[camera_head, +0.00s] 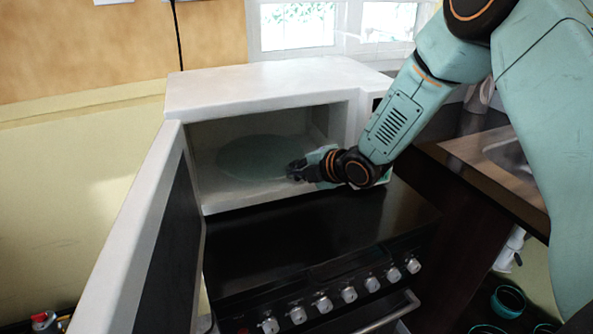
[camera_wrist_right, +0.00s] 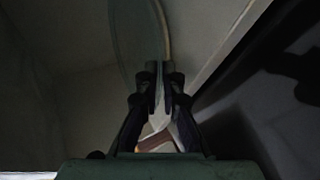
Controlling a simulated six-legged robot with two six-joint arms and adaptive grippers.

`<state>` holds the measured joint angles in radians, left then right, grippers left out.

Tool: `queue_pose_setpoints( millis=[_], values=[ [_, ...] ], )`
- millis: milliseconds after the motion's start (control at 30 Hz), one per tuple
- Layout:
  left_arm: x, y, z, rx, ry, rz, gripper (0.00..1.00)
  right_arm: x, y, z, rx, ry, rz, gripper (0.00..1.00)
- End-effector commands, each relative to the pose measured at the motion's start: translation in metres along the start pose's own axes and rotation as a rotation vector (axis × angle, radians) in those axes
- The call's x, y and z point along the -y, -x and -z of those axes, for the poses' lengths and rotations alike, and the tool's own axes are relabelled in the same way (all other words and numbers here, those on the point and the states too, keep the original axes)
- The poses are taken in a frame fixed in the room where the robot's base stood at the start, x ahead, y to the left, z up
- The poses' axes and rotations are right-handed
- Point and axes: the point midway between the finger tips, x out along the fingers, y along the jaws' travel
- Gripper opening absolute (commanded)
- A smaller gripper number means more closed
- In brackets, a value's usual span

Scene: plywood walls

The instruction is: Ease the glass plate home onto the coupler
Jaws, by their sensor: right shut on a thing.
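The glass plate (camera_head: 252,156) is a thin, greenish round disc inside the open white microwave (camera_head: 262,88). My right gripper (camera_head: 294,171) reaches into the cavity from the right and is shut on the plate's near right edge. In the right wrist view, the fingers (camera_wrist_right: 160,84) pinch the rim of the plate (camera_wrist_right: 137,30), which shows as a pale curved sheet seen nearly edge-on. The coupler cannot be made out in either view. I cannot tell whether the plate touches the cavity floor. My left gripper is not in view.
The microwave door (camera_head: 150,245) stands wide open on the left. The microwave rests above a black stove (camera_head: 310,240) with several knobs along its front. A wooden counter with a sink (camera_head: 505,155) is at the right. The cavity walls leave little room around my right gripper.

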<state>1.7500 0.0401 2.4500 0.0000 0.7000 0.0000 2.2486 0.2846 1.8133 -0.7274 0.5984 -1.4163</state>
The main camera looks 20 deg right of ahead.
Motion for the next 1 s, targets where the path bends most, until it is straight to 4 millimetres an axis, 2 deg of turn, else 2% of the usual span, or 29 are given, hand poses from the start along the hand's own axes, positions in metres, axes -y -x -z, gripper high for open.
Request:
queue_pose_setpoints(
  millis=[533,567,833,1000],
  values=[
    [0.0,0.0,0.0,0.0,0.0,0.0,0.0,0.0003,0.0001,0.0,0.0,0.0,0.0,0.0],
    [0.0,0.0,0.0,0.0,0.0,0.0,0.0,0.0003,0.0001,0.0,0.0,0.0,0.0,0.08],
    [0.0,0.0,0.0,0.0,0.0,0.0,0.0,0.0003,0.0001,0.0,0.0,0.0,0.0,0.31],
    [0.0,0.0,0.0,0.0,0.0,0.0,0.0,0.0002,0.0001,0.0,0.0,0.0,0.0,0.32]
  ],
)
